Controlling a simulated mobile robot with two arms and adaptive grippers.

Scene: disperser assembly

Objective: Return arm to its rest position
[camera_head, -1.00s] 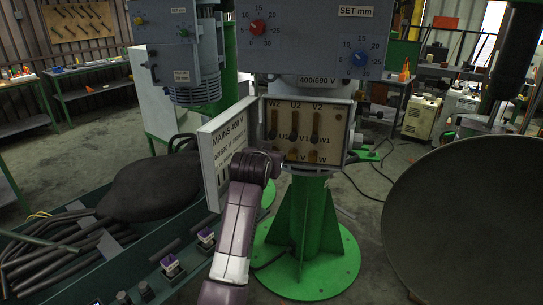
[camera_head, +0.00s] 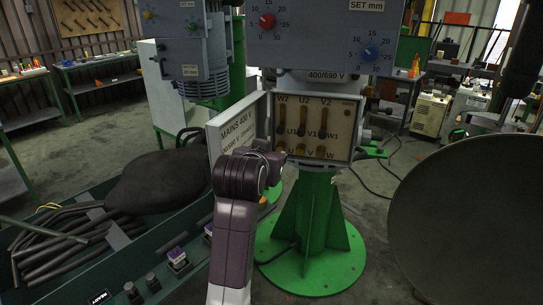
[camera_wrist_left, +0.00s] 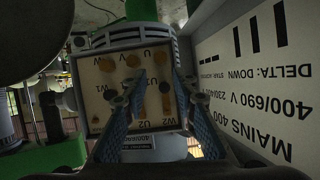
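My left arm (camera_head: 232,225) rises from the bottom of the head view in front of the open terminal box (camera_head: 312,125). Its gripper is mostly hidden behind my wrist there. In the left wrist view, my left gripper (camera_wrist_left: 160,82) is open, its two blue fingers apart with nothing held between them. The terminal box also shows upside down in the left wrist view (camera_wrist_left: 112,72), beyond the fingers; I cannot tell the exact gap. Brass links and terminals marked U, V and W sit on its panel. My right gripper is not in view.
The open box lid (camera_head: 231,128), marked MAINS 400 V, stands close left of the box and beside my gripper. A green pedestal (camera_head: 313,225) is below. A green bin (camera_head: 128,262) with dark rods is at left, a large dark disc (camera_head: 475,220) at right.

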